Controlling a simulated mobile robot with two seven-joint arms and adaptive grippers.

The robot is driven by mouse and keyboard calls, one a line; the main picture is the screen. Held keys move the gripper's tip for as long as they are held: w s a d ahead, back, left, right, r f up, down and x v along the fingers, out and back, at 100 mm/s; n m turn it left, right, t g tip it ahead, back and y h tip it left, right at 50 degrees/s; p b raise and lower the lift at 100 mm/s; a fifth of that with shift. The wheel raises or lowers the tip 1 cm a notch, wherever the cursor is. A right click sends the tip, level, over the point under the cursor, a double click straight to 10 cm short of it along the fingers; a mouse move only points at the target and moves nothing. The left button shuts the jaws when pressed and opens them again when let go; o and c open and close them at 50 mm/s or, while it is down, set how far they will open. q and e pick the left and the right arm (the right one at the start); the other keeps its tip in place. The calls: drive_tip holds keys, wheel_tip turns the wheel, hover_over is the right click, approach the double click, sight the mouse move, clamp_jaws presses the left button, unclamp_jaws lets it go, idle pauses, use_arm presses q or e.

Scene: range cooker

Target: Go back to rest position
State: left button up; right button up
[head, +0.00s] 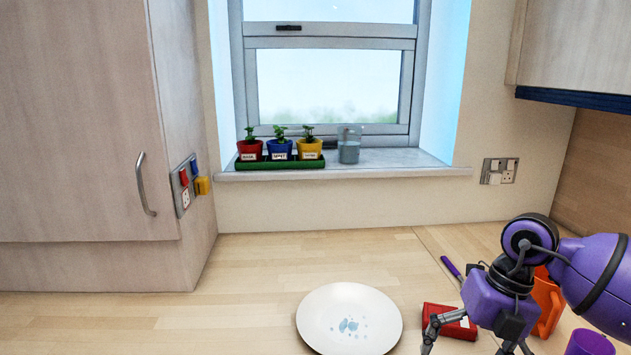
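My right arm comes in from the right edge, purple and black. Its gripper (472,346) points down over the right part of the counter, its fingers spread apart with nothing seen between them. The fingertips are near the bottom edge of the picture. A red box (436,312) is partly hidden behind the gripper, and I cannot tell whether a finger touches it. My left gripper is not in view.
A white plate (340,308) with blue marks lies on the wooden counter (240,300). A purple-handled item (451,267), an orange object (548,300) and a purple cup (590,343) are around my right arm. Potted plants (280,148) and a glass jar (349,146) stand on the windowsill. The counter's left is clear.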

drive_tip(key=s+a+f+m+t+y+p, duration=0.1)
drive_tip(key=s+a+m+y, duration=0.15)
drive_tip(key=a+y, duration=0.65)
drive_tip(key=s+a+f+m+t+y, duration=0.1)
drive_tip(key=s+a+m+y, duration=0.3)
drive_tip(key=a, duration=0.8)
drive_tip(key=d+f+m+t+h+p, duration=0.2)
drive_tip(key=d+f+m+t+h, duration=1.1)
drive_tip(key=m, duration=0.7)
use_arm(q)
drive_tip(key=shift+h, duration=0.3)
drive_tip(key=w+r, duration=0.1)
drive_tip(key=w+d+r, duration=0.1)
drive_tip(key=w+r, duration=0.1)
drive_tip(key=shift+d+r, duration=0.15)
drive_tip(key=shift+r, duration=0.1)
use_arm(e)
drive_tip(key=s+d+f+m+g+h, duration=0.2)
drive_tip(key=s+f+m+g, duration=0.3)
drive_tip(key=s+f, duration=1.2)
drive_tip(key=shift+s+d+m+g, duration=0.2)
drive_tip(key=shift+s+m+g, duration=0.2)
drive_tip(key=shift+s+m, duration=0.5)
